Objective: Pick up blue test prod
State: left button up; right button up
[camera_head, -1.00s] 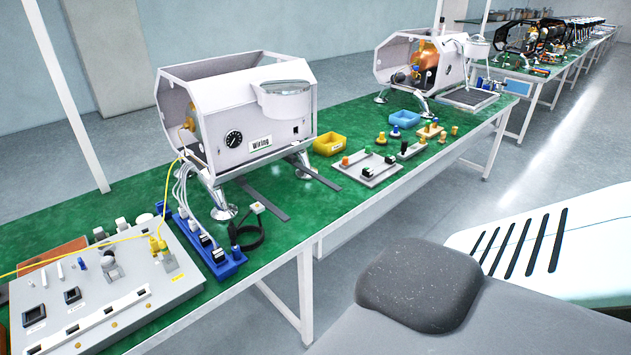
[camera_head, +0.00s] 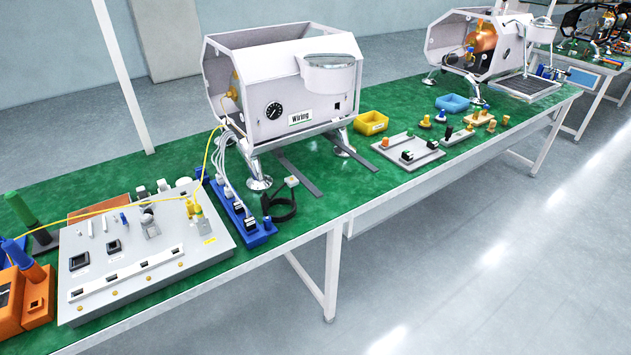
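A blue rod-like handle (camera_head: 16,251), which looks like the blue test prod, leans tilted at the far left edge of the view. It is in or against an orange box-shaped holder (camera_head: 38,300), which the picture edge cuts off. Its lower end is hidden. An orange handle stands beside it. Neither of my grippers is in view.
A grey panel (camera_head: 150,265) with switches and sockets lies right of the holder. A green and black handle (camera_head: 20,212) stands behind. A blue power strip (camera_head: 262,238) and a white espresso machine shell (camera_head: 270,85) are further right. A yellow cable (camera_head: 110,204) crosses above the panel.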

aim_at(13, 250)
jog(key=u, duration=1.65)
jog(key=i+j, duration=0.15)
jog(key=j, duration=0.15)
jog(key=i+j+z, duration=0.1)
jog(key=j, duration=0.25)
jog(key=i+j, duration=0.4)
jog(key=j, duration=0.25)
jog(key=i+j+z, duration=0.1)
jog(key=j, duration=0.25)
jog(key=i, duration=0.05)
